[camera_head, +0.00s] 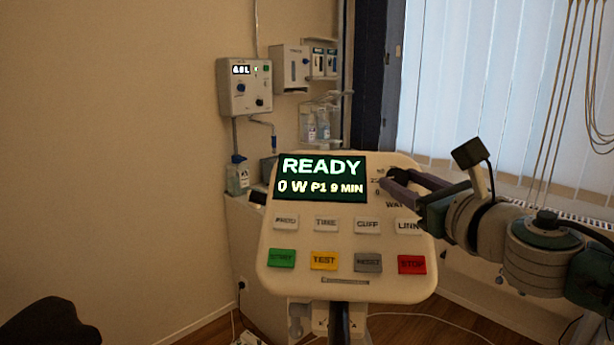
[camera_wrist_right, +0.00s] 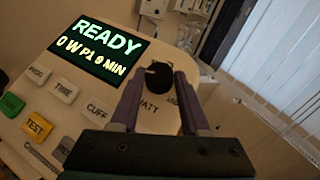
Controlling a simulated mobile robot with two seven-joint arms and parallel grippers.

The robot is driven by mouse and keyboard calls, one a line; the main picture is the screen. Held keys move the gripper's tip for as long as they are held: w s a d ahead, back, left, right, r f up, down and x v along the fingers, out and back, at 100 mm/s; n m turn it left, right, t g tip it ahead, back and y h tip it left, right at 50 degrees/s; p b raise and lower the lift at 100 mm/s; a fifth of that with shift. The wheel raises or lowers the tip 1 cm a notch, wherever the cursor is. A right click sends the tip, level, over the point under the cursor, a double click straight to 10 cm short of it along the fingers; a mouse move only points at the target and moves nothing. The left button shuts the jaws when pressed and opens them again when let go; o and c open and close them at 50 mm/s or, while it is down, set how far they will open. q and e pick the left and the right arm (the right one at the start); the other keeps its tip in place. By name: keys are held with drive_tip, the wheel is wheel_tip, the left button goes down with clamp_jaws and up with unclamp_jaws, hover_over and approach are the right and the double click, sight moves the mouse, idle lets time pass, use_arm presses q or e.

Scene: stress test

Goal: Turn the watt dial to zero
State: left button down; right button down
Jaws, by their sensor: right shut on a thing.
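The watt dial (camera_wrist_right: 159,76) is a round black knob with a light mark, on the right part of the white console panel (camera_head: 345,262). In the right wrist view it sits between the fingertips of my right gripper (camera_wrist_right: 158,84), which is shut on it. In the head view my right gripper (camera_head: 384,180) reaches in from the right, and its fingers hide most of the dial. The screen (camera_head: 320,178) reads READY, 0 W, P1, 9 MIN. My left gripper is not in view.
Below the screen are white buttons and green (camera_head: 281,258), yellow (camera_head: 324,261), grey and red (camera_head: 411,264) ones. A wall unit (camera_head: 245,87), bottles and dispensers are behind. Hanging cords (camera_head: 560,90) and window blinds are at the right. The left side shows bare wall.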

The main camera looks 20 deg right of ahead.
drive_tip(key=n+y, duration=0.3)
drive_tip(key=shift+d+r+n+g, duration=0.1)
drive_tip(key=shift+d+n+g, duration=0.05)
drive_tip(key=shift+n+g, duration=0.25)
drive_tip(key=shift+c, duration=1.9)
unclamp_jaws()
drive_tip(key=s+d+r+b, duration=0.1)
drive_tip(key=s+b, duration=0.1)
drive_tip(key=s, duration=0.7)
drive_tip(key=shift+s, duration=0.4)
